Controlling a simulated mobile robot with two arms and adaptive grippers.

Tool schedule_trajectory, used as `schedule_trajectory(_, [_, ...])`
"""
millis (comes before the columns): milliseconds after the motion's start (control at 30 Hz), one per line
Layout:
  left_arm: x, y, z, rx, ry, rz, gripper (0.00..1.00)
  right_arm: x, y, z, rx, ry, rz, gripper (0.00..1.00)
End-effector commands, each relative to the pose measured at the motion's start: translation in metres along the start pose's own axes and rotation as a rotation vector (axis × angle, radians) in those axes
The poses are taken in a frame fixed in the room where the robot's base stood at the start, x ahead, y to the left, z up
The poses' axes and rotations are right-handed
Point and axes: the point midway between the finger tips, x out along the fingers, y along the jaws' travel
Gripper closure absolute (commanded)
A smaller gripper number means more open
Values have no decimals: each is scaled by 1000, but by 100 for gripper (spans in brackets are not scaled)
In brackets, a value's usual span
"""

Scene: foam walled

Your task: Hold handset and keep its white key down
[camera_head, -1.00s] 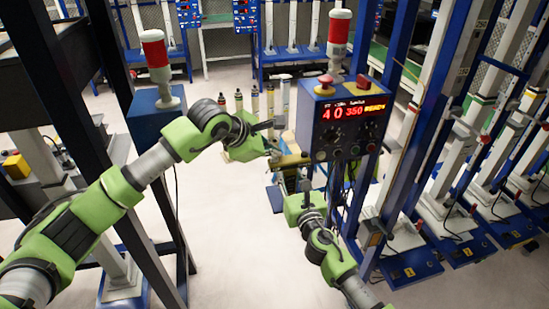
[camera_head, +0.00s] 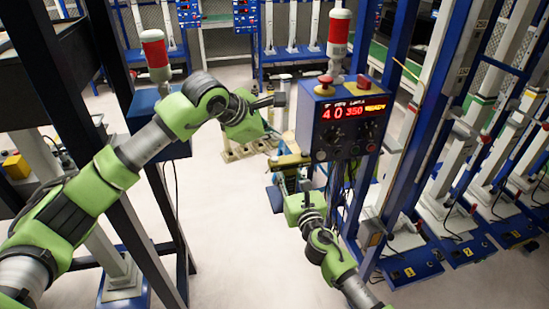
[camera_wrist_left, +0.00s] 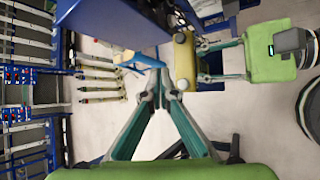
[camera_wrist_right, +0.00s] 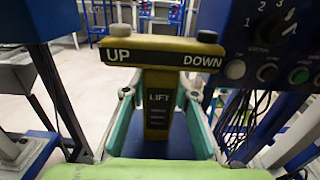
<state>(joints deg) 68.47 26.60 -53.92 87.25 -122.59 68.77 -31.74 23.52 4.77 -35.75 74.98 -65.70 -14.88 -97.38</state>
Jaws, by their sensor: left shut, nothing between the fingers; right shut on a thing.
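The yellow handset (camera_wrist_right: 158,110) is upright between the fingers of my right gripper (camera_wrist_right: 160,95), which is shut on its stem. A pale key (camera_wrist_right: 119,29) stands on top at the UP end and a dark key (camera_wrist_right: 207,36) at the DOWN end. The handset also shows in the head view (camera_head: 290,160). My left gripper (camera_wrist_left: 163,88) is shut and empty, its fingertips together. In the head view the left gripper (camera_head: 272,133) is above and behind the handset, apart from it. Nothing of mine presses the pale key.
A blue control box (camera_head: 345,125) with a red display reading 40 and 350 stands right beside the handset. It carries a red mushroom button (camera_head: 325,85) and a red-and-white beacon (camera_head: 338,35). Blue frames and posts line the right.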

Motion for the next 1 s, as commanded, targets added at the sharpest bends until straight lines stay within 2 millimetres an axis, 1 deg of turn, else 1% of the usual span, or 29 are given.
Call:
schedule_trajectory(100, [-6, 5, 5, 0, 0, 1, 100, 0, 0, 0, 0, 1, 0, 98])
schedule_trajectory(467, [-7, 5, 5, 0, 0, 0, 100, 0, 0, -1, 0, 1, 0, 98])
schedule_trajectory(500, [-7, 5, 5, 0, 0, 0, 100, 0, 0, -1, 0, 1, 0, 63])
schedule_trajectory(533, [-7, 5, 5, 0, 0, 0, 100, 0, 0, -1, 0, 1, 0, 55])
schedule_trajectory(567, [-7, 5, 5, 0, 0, 0, 100, 0, 0, 0, 0, 1, 0, 54])
schedule_trajectory(867, [-7, 5, 5, 0, 0, 0, 100, 0, 0, 0, 0, 0, 0, 54])
schedule_trajectory(1000, [-7, 5, 5, 0, 0, 0, 100, -6, -1, -1, -2, 1, -1, 54])
